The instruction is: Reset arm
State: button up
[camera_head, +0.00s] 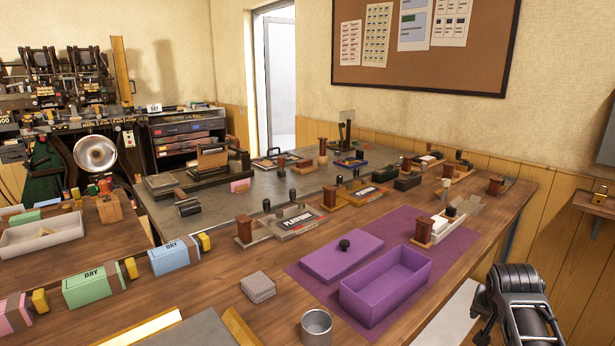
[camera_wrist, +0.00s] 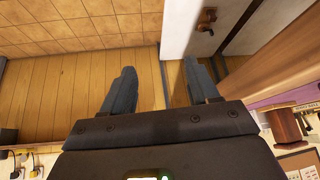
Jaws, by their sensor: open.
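My gripper (camera_wrist: 160,92) shows in the wrist view with its two dark fingers spread apart and nothing between them. In the head view, part of my arm (camera_head: 520,305) shows at the lower right, beside the table's right edge. The gripper itself cannot be made out there. The arm is clear of the objects on the table.
An open purple box (camera_head: 385,290) and its purple lid (camera_head: 342,257) lie on a purple mat (camera_head: 455,243). A metal cup (camera_head: 317,327) stands near the front edge. Wooden-handled stamps, including the PLATFORM block (camera_head: 297,222), crowd the table (camera_head: 215,290) behind.

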jog(key=s+a+f+n+t, duration=0.2)
jog(key=s+a+f, duration=0.3)
jog(key=s+f, duration=0.3)
jog(key=s+a+f+n+t, duration=0.1)
jog(key=s+a, duration=0.2)
jog(key=s, duration=0.4)
jog(key=s+a+f+n+t+y, duration=0.1)
jog(key=s+a, duration=0.3)
jog(key=s, duration=0.3)
jog(key=s+a+n+t, duration=0.1)
jog(key=s+a, duration=0.2)
jog(key=s, duration=0.3)
jog(key=s+a+r+n+t+y, duration=0.1)
jog(key=s+a+r+t, duration=0.1)
jog(key=s+r, duration=0.9)
jog(key=s+a+r+n+t+y, duration=0.1)
jog(key=s+a+r, duration=0.4)
jog(key=s+r, duration=0.6)
jog(key=shift+s+n+t+y, duration=0.4)
jog(key=shift+s+n+t, duration=0.1)
jog(key=shift+s+t, duration=0.4)
